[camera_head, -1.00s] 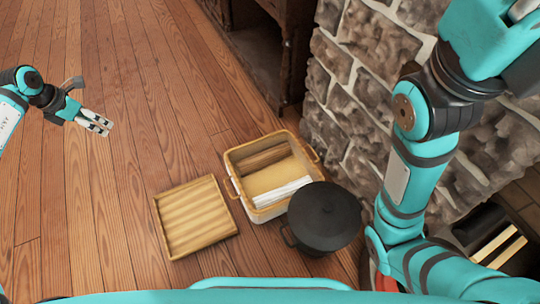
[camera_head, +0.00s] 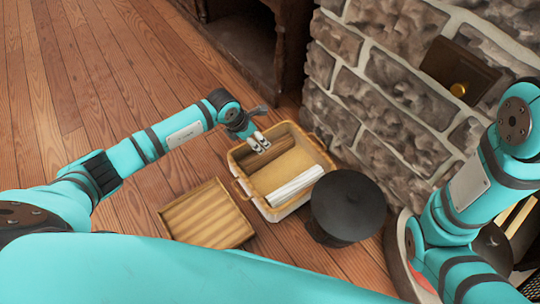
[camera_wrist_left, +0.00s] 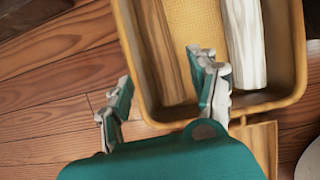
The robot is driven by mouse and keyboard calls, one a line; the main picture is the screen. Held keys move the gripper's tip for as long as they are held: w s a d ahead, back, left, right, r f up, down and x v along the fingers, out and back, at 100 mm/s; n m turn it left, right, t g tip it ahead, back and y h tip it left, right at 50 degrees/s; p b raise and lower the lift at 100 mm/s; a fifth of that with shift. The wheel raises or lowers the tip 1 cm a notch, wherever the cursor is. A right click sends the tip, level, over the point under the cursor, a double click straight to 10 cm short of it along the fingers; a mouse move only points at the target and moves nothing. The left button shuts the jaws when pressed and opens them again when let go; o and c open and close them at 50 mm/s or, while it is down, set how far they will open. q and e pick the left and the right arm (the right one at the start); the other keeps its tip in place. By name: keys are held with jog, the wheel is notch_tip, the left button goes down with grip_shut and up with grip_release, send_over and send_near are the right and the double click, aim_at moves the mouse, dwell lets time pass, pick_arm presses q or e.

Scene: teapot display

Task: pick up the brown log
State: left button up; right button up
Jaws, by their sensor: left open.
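The brown log (camera_head: 263,161) lies in the yellow box (camera_head: 316,143), along its upper-left wall in the head view. It also shows in the left wrist view (camera_wrist_left: 165,50), partly cut off at the top. My left gripper (camera_head: 259,143) is open and empty, above the box's upper-left rim in the head view. In the left wrist view my left gripper (camera_wrist_left: 161,68) has one finger over the brown log's side and the other outside the box wall, over the floor. My right arm shows at the right, but its gripper is out of view.
A pale log (camera_head: 297,184) lies in the same box, beyond a bare strip of its floor. A stone wall (camera_head: 390,95) rises behind.

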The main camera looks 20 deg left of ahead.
aim_at(267, 151)
pick_arm(q)
jog(key=b+x, duration=0.5)
jog(key=x, duration=0.3)
jog(key=b+x, duration=0.1)
jog(key=b, duration=0.1)
jog(key=b+x, duration=0.4)
jog(key=shift+s+a+f, duration=0.1)
jog(key=shift+a+f, duration=0.1)
jog(key=shift+a, duration=0.05)
jog(key=shift+r, duration=0.1)
jog(key=c, duration=1)
jog(key=shift+r, duration=0.1)
jog(key=shift+c, duration=0.5)
